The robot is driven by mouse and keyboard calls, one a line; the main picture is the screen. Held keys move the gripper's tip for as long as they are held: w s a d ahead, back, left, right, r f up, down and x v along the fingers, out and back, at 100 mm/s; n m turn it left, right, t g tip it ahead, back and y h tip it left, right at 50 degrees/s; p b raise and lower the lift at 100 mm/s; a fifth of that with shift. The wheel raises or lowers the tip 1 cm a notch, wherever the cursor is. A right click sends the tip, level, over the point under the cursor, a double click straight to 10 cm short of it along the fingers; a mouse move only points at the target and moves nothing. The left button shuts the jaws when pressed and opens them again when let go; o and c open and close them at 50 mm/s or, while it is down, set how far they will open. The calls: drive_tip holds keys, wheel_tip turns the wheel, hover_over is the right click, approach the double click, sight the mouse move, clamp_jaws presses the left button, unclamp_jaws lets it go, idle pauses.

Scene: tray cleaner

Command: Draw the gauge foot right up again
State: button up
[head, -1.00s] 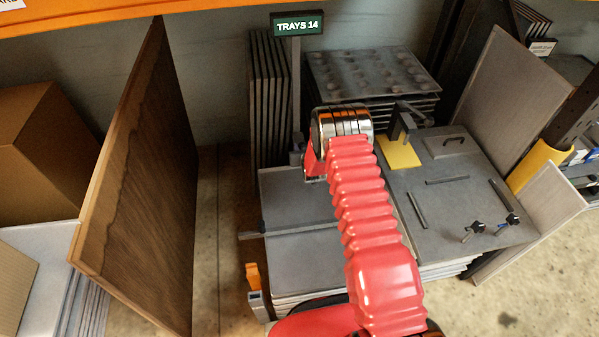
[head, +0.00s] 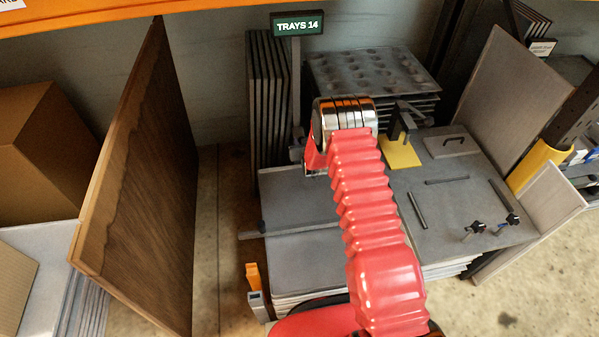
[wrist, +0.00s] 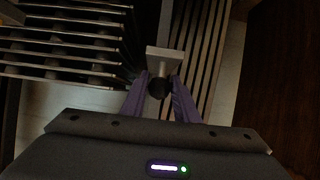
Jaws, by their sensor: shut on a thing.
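The gauge is a grey upright post (head: 296,85) with a dark sign (head: 297,24) reading TRAYS 14 at its top. In the head view a dark block (head: 297,150) sits low on the post, beside my wrist; I take it for the gauge foot's slide. In the wrist view my gripper (wrist: 161,87) has its two purple fingers closed on a dark round knob (wrist: 159,90). A pale grey block (wrist: 165,60) is just beyond the knob. My arm hides the fingers in the head view, and where the foot's lower end rests cannot be made out.
Dark upright trays (head: 267,100) stand left of the post, and a stack of dimpled trays (head: 370,72) behind right. A grey bar (head: 290,231) crosses the front tray stack (head: 300,270). A large brown panel (head: 145,180) stands left, with bare floor between.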

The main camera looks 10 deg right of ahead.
drive_tip(key=shift+w+r, duration=0.1)
drive_tip(key=shift+r, duration=4.55)
wheel_tip(320, 180, up, 10)
wheel_tip(320, 180, up, 10)
idle(0.6)
drive_tip(key=o, duration=1.3)
drive_tip(key=shift+f, duration=0.15)
drive_tip(key=shift+c, duration=0.2)
